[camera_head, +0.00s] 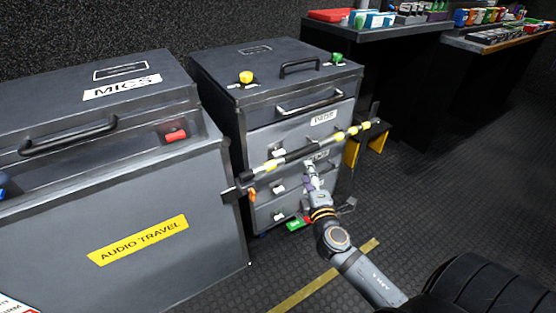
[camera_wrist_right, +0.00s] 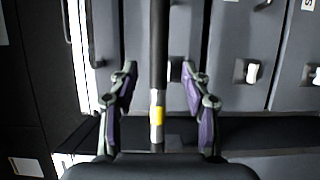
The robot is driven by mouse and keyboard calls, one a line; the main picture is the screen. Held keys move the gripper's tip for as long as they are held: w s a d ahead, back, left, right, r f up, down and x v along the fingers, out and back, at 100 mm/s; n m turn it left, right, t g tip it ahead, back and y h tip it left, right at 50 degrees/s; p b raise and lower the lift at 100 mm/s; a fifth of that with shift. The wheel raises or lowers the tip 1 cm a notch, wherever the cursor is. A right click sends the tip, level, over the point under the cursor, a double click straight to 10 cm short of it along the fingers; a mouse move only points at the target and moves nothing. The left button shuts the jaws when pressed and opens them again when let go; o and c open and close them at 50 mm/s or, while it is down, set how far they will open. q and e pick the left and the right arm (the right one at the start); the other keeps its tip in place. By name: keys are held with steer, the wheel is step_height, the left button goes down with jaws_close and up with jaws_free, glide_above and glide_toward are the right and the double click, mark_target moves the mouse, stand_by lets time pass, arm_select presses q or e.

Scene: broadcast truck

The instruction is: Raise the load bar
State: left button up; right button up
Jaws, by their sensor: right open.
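The load bar (camera_head: 304,151) is a long black rod with yellow bands and pale sections. It lies across the front of the grey drawer cabinet in the head view, its left end lower in the picture. My right gripper (camera_head: 311,172) is at the middle of the bar, in front of the drawers. In the right wrist view the bar (camera_wrist_right: 158,40) runs between the two spread fingers of my right gripper (camera_wrist_right: 159,75), with gaps on both sides. Whether a finger touches it elsewhere is hidden. My left gripper is not in view.
A black bracket (camera_head: 232,194) with an orange part is at the bar's left end; a yellow-and-black stand (camera_head: 352,152) is near its right end. The AUDIO TRAVEL case (camera_head: 150,265) stands left. A green item (camera_head: 297,223) is low by the cabinet.

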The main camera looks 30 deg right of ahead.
mark_target(301, 153)
steer(key=x, duration=1)
steer(key=shift+w+d, duration=0.1)
steer(key=shift+w, duration=0.05)
jaws_close()
